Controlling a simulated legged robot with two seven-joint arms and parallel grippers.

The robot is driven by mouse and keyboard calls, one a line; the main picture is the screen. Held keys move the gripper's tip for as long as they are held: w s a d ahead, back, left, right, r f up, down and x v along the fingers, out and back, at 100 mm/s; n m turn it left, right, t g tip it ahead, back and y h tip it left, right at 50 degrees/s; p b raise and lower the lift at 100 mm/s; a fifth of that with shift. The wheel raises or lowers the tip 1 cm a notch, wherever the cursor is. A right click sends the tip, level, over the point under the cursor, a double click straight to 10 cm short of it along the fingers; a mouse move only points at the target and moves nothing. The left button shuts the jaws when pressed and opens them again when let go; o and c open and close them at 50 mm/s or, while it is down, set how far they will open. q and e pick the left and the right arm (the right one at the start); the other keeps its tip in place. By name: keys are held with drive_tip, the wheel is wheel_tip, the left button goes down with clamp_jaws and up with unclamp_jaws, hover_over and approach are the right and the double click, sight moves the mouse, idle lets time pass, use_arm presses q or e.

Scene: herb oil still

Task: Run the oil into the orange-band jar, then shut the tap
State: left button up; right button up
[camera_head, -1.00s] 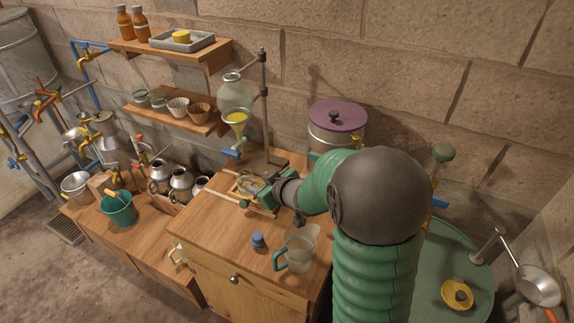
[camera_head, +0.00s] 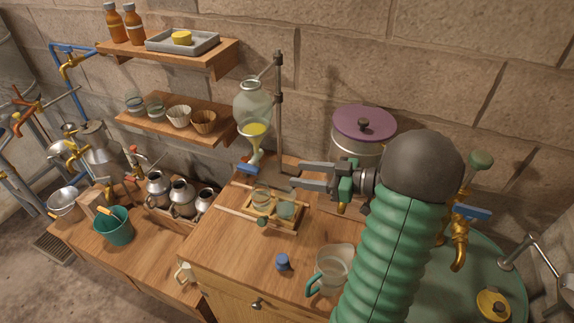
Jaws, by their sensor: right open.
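A glass separating flask (camera_head: 254,106) hangs on a stand, with yellow oil (camera_head: 256,129) in its lower part. Its tap has a blue handle (camera_head: 247,169) below the flask. Two small glass jars, one on the left (camera_head: 261,197) and one on the right (camera_head: 286,209), stand in a wooden tray (camera_head: 270,226) below and in front of the tap. A band colour is too small to tell on either jar. My right gripper (camera_head: 283,176) is open and empty, pointing left, behind the jars and right of the tap handle. My left gripper is not in view.
A glass jug (camera_head: 333,267) and a blue cap-like piece (camera_head: 283,263) stand at the bench front. A pot with a purple lid (camera_head: 364,124) stands behind my right arm. The stand's rod (camera_head: 278,110) rises close to my gripper. The bench's left front is clear.

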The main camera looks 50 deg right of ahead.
sight(253, 168)
drive_tip(key=x, duration=1.6)
drive_tip(key=shift+w+a+r+b, duration=0.1)
drive_tip(key=shift+w+a+b, duration=0.1)
drive_tip(key=shift+a+b, duration=0.1)
drive_tip(key=shift+r, duration=0.1)
clamp_jaws()
